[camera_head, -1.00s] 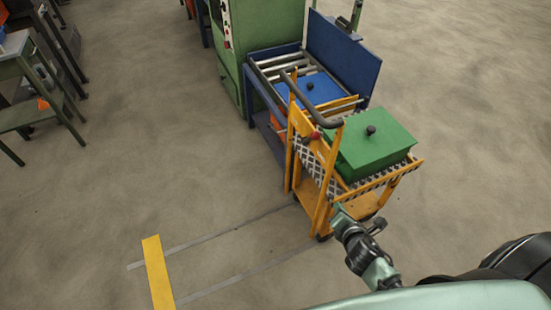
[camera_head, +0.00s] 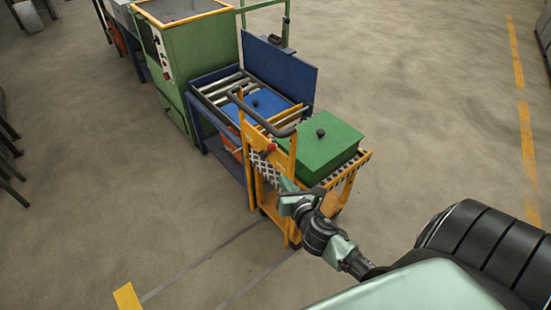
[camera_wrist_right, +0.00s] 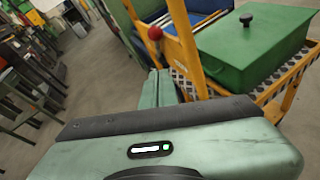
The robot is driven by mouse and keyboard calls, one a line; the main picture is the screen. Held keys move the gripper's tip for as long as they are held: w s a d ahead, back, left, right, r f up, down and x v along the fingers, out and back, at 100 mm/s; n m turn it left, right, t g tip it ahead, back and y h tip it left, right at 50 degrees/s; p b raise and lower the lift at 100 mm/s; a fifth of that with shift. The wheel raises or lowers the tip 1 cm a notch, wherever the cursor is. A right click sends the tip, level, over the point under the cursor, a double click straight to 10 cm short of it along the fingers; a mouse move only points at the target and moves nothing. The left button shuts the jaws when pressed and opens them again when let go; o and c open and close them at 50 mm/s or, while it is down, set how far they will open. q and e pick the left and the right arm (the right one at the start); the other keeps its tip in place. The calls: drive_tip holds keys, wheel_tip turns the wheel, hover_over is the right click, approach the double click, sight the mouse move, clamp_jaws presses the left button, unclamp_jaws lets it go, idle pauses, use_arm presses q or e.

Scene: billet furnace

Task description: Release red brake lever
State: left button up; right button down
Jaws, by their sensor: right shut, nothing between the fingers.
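The red-knobbed brake lever (camera_head: 271,147) is on the yellow cart (camera_head: 262,138), just below its dark push handle (camera_head: 258,118). In the right wrist view the red ball knob (camera_wrist_right: 155,33) stands beyond my fingertips, in front of the yellow frame. My right gripper (camera_head: 287,185) is beside the cart, below and slightly right of the knob in the head view. Its fingers (camera_wrist_right: 158,88) are shut and empty, apart from the knob. My left gripper is not in view.

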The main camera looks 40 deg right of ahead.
approach(267, 151)
wheel_tip(267, 151, down, 2)
drive_tip(key=shift+w+d+r+p, duration=0.35)
drive_tip(key=shift+w+d, duration=0.1)
drive_tip(key=shift+w, duration=0.25)
drive_tip(key=shift+w+d+r+p, duration=0.35)
drive_tip(key=shift+w+d, duration=0.05)
drive_tip(key=shift+w, duration=0.25)
